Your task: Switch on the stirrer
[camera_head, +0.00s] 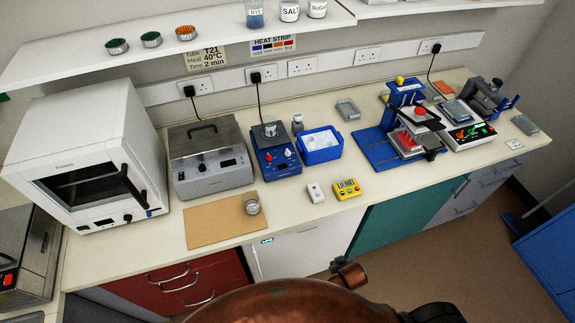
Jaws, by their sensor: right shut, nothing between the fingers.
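The stirrer appears to be the blue box (276,160) standing on the bench, left of centre, with a dark top plate and red and white controls on its front. A small clear vessel (270,130) stands on its plate. A black cable runs from behind it up to a wall socket. I cannot make out the state of its switch. Only a black part of my right gripper (437,314) shows at the bottom edge, right of centre, well in front of the bench and apart from the stirrer. Its fingertips are not clearly visible. My left gripper is out of view.
A grey lidded bath (210,178) stands left of the stirrer, a blue tub (321,157) right of it. A shelf (200,40) overhangs the back.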

